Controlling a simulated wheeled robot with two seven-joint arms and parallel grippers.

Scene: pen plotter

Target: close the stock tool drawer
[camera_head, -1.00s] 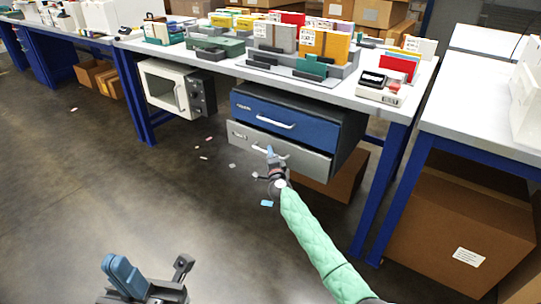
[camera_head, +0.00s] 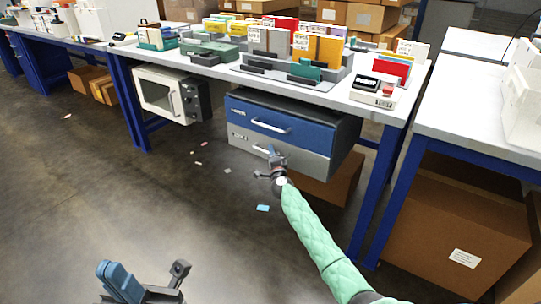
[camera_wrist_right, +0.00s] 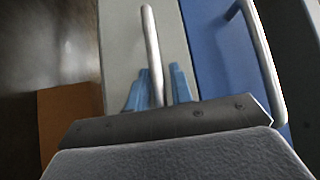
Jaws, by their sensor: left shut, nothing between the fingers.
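A drawer unit (camera_head: 345,135) hangs under the workbench, with a blue upper drawer (camera_head: 295,112) and a grey lower drawer (camera_head: 240,138), each with a bar handle. Their labels are too small to read. The grey front looks about level with the blue one. My right gripper (camera_head: 272,156) is at the grey drawer's handle. In the right wrist view its blue fingers (camera_wrist_right: 160,88) stand apart on either side of the grey drawer's bar handle (camera_wrist_right: 151,40). My left gripper (camera_head: 108,268) is shut and empty, low at the left, far from the drawers.
A white microwave-like box (camera_head: 160,92) hangs left of the drawers. Bench legs (camera_head: 382,190) flank the space. Scraps lie on the open floor.

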